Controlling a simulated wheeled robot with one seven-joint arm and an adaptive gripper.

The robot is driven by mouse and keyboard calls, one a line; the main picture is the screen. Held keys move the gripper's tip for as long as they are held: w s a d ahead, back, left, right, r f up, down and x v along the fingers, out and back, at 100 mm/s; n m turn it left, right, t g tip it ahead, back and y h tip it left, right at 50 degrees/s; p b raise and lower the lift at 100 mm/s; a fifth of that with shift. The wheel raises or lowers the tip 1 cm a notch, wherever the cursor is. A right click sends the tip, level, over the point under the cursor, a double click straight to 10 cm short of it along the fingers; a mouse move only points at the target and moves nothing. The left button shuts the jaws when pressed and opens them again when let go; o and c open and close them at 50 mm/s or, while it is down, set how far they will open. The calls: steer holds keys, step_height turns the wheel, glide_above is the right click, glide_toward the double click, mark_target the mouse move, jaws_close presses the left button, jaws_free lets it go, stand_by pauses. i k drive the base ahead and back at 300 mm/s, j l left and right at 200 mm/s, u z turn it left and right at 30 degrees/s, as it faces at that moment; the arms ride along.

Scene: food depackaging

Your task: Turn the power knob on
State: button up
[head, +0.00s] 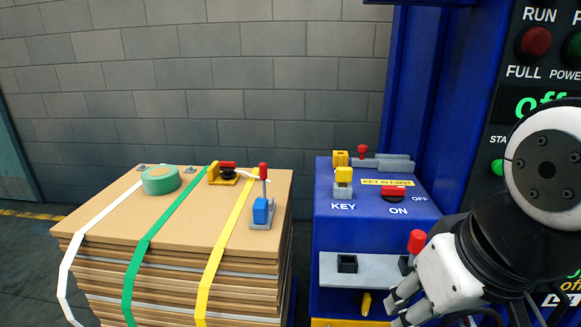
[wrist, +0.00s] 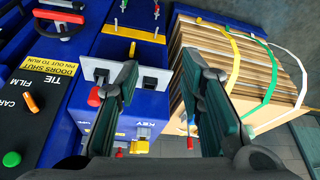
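The power knob (head: 393,191), a red handle on a black base, sits on the sloped top of the blue cabinet in the head view. The word ON is below it and OFF to its right. A yellow key (head: 343,175) stands upright in a grey holder above the KEY label, left of the knob. My gripper (head: 398,301) is low at the cabinet's front, below and apart from the knob. In the wrist view my gripper (wrist: 160,68) has its two dark fingers spread with nothing held between them. The lower part of that view is hidden by the gripper body.
A grey plate (head: 373,271) with a black slot and a red-topped lever (head: 417,241) juts from the cabinet front near my gripper. A strapped cardboard stack (head: 145,222) stands left, bearing green tape (head: 160,180). A control panel (head: 510,120) rises at the right.

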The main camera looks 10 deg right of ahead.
mark_target(395, 194)
steer(key=i+z, duration=0.45)
steer(key=i, duration=0.45)
